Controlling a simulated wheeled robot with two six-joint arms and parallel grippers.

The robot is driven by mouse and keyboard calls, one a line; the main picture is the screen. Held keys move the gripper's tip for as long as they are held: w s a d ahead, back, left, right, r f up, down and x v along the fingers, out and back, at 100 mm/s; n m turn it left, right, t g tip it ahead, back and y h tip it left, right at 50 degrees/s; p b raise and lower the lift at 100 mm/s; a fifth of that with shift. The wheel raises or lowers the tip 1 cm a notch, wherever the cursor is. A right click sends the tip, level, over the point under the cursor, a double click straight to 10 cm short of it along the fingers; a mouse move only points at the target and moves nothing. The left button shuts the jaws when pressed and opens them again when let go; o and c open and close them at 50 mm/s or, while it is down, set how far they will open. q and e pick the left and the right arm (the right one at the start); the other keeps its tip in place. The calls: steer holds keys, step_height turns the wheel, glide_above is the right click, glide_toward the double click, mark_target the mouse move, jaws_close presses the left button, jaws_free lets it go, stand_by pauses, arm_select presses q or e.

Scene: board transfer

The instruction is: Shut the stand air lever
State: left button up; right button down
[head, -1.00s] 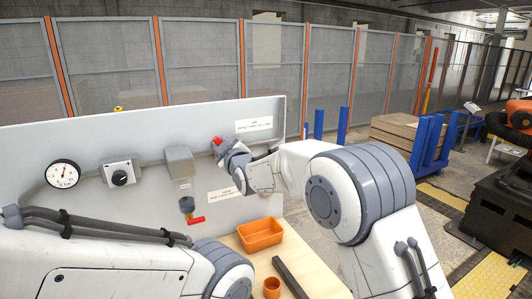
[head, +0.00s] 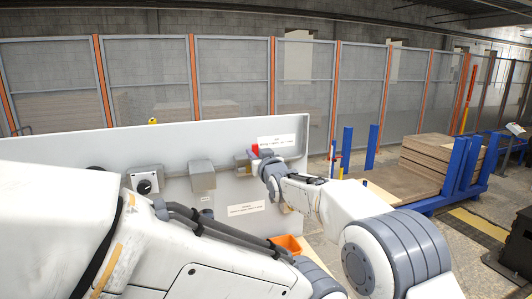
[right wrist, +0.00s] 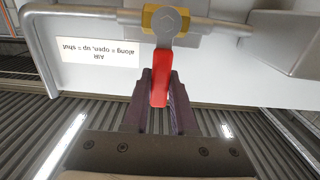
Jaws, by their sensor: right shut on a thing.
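The red air lever (head: 255,149) is on a pipe valve at the right end of the pale panel (head: 230,150). In the right wrist view the lever (right wrist: 161,75) runs from a yellow valve body (right wrist: 165,20), across the pipe rather than along it. The sign (right wrist: 98,52), upside down there, reads "AIR along = open, up = shut". By that sign's orientation, the lever points up. My right gripper (head: 264,156) is at the lever, its dark fingers (right wrist: 160,98) on either side, shut on it. My left arm crosses the lower left; its gripper is out of view.
A grey box (head: 202,175) and a black knob (head: 144,186) are on the panel left of the lever. An orange bin (head: 287,244) sits below, partly hidden. Blue posts (head: 371,147) and stacked boards (head: 430,160) stand to the right, with a fence (head: 235,80) behind.

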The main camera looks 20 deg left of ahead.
steer(key=shift+w+f, duration=0.1)
stand_by(0.4)
steer(key=c, duration=0.7)
jaws_free()
steer(key=shift+d, duration=0.1)
steer(key=shift+s+d+b, duration=0.4)
steer(key=shift+s+b, duration=0.05)
steer(key=shift+b, duration=0.05)
steer(key=b+v, duration=0.4)
steer(key=v, duration=0.5)
steer(key=shift+d, duration=0.1)
